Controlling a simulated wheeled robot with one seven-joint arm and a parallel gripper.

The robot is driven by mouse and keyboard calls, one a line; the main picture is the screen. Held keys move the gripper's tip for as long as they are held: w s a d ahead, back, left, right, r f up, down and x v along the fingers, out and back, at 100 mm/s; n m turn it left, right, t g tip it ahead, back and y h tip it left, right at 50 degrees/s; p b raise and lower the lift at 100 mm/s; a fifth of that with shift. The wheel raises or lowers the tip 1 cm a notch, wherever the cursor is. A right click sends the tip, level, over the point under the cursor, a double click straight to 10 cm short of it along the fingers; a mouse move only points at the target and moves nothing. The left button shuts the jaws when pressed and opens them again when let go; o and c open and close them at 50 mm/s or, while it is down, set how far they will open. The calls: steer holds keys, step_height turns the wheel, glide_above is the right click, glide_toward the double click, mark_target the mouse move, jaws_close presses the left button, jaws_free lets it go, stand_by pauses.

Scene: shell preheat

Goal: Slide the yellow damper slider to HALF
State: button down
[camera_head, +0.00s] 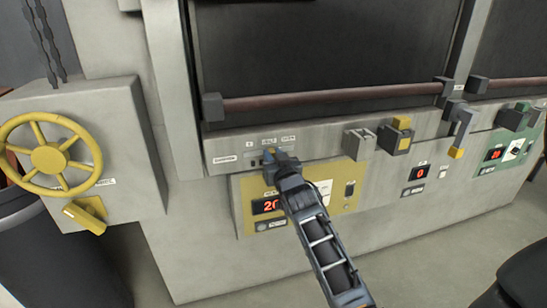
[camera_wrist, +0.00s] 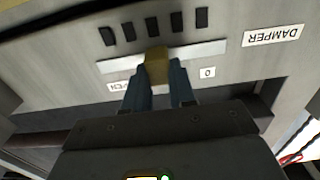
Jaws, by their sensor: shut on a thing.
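The yellow damper slider (camera_wrist: 156,62) shows in the wrist view, near the middle of its pale track (camera_wrist: 203,51). My gripper (camera_wrist: 155,77) is shut on it, with one blue finger on each side. The wrist view is upside down: the 0 label (camera_wrist: 207,72) is right of the slider and the OPEN label (camera_wrist: 118,87), partly covered, is left. The HALF label is hidden there behind my fingers. In the head view the HALF label (camera_head: 268,141) sits just above my gripper (camera_head: 270,156), which hides the slider.
The DAMPER plate (camera_wrist: 272,36) is beside the track. Below it is a yellow panel (camera_head: 342,197) with a red display (camera_head: 266,206). A brown rail (camera_head: 330,97) runs above. Knobs and a lever (camera_head: 461,125) are to the right, a yellow handwheel (camera_head: 49,158) to the left.

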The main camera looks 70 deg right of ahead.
steer(key=c, duration=0.9)
jaws_free()
steer(key=shift+d, duration=0.1)
steer(key=shift+b+v, duration=0.55)
steer(key=shift+v, duration=3.35)
